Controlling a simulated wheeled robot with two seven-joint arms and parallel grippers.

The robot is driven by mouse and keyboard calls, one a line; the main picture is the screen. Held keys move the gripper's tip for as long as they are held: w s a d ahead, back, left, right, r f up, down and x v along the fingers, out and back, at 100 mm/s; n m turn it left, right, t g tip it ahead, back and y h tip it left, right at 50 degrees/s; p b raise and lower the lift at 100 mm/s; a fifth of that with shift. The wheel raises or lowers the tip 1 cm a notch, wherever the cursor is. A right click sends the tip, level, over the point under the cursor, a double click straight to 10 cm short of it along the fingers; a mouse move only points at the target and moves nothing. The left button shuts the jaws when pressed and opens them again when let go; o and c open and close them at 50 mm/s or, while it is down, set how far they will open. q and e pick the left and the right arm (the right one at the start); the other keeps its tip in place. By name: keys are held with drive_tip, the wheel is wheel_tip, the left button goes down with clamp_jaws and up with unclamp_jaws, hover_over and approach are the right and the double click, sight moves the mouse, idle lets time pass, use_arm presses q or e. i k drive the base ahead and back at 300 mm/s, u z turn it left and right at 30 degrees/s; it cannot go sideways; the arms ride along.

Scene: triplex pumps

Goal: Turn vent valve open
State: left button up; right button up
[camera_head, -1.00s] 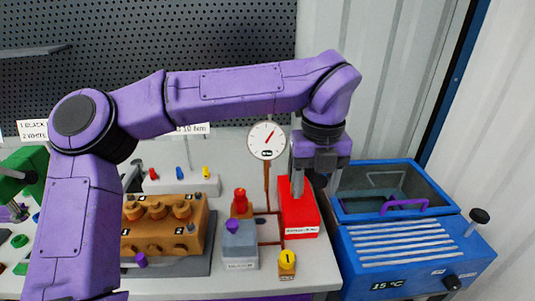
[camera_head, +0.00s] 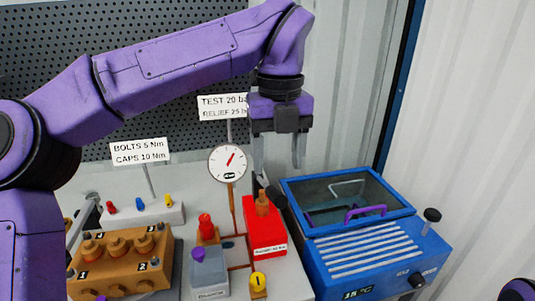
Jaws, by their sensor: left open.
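My left gripper (camera_head: 279,158) hangs fingers-down, open and empty, above the back of the red box (camera_head: 263,232). The red box has an orange-brown fitting (camera_head: 262,202) and a black lever (camera_head: 270,188) on top. A small yellow-topped valve block (camera_head: 258,284) stands in front of it. A grey block with a purple knob (camera_head: 209,268) and a brown block with a red cap (camera_head: 207,230) stand to its left. I cannot read which part is labelled as the vent valve. My right gripper is not in view.
A dial gauge (camera_head: 228,163) stands on a thin post left of my gripper. Two signs (camera_head: 140,152) stand behind the bench parts. A brown pump block (camera_head: 120,262) is at left. A blue lidded bath (camera_head: 375,256) is at right.

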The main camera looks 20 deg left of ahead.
sight(257, 280)
drive_tip(key=k, duration=1)
